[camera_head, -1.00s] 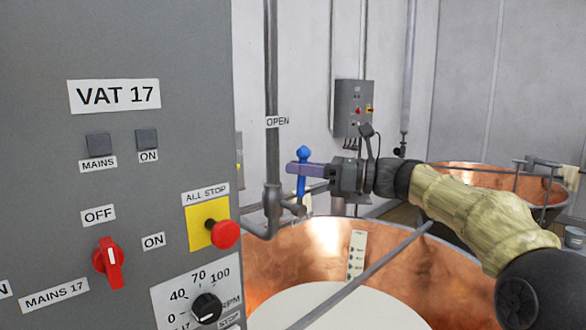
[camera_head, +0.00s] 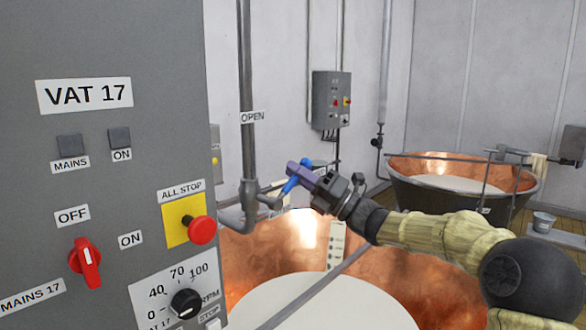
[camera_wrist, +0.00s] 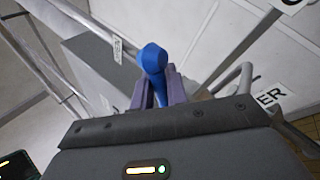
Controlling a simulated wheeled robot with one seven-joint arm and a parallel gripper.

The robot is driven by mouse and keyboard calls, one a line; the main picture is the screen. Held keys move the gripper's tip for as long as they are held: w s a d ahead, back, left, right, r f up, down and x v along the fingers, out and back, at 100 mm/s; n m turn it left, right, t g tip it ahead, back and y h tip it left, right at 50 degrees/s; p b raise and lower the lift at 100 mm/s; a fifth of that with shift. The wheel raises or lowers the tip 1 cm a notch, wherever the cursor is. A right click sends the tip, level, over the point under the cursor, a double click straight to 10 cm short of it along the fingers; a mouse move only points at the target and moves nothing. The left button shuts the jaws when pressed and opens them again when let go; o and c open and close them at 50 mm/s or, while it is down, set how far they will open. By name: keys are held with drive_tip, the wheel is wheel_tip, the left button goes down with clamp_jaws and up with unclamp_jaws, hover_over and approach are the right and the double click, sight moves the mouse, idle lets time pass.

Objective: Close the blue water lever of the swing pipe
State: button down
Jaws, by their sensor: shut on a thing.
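The blue water lever (camera_head: 292,184) sits at the end of the grey swing pipe (camera_head: 247,195), beside the upright pipe with the OPEN label (camera_head: 252,117). It now slants, leaning up and to the right. My gripper (camera_head: 298,172) is at the lever, with its purple fingers shut on it. In the wrist view the lever's rounded blue knob (camera_wrist: 152,58) stands between the two purple fingers. The lower part of the lever is partly hidden by the fingers and the gripper body.
A grey control cabinet (camera_head: 110,45) marked VAT 17 fills the left, with a red ALL STOP button (camera_head: 202,230). The copper vat (camera_head: 385,270) with white liquid lies below my arm. A grey bar (camera_head: 320,285) crosses it. A second vat (camera_head: 450,205) stands at the back right.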

drive_tip(key=shift+w+d+f+m+t+h+p, duration=0.2)
drive_tip(key=shift+f+m+t+h, duration=0.55)
drive_tip(key=shift+m+t, duration=0.9)
drive_tip(key=shift+w+d+f+m+t+h+p, duration=0.15)
drive_tip(key=shift+f+m+t+h, duration=0.55)
drive_tip(key=shift+m, duration=1.65)
drive_tip(key=shift+w+d+f+m+t+h+p, duration=0.15)
drive_tip(key=shift+f+m+t+h, duration=0.3)
drive_tip(key=shift+f+m+t, duration=0.9)
drive_tip(key=shift+r+m, duration=0.35)
drive_tip(key=shift+m, duration=0.4)
drive_tip(key=c, duration=1.5)
unclamp_jaws()
drive_tip(key=shift+w+d, duration=0.1)
drive_tip(key=shift+d, duration=0.05)
drive_tip(key=shift+o, duration=0.2)
drive_tip(key=b+v, duration=0.6)
drive_tip(key=v, duration=1.1)
drive_tip(key=shift+s, duration=0.25)
drive_tip(key=shift+f, duration=0.15)
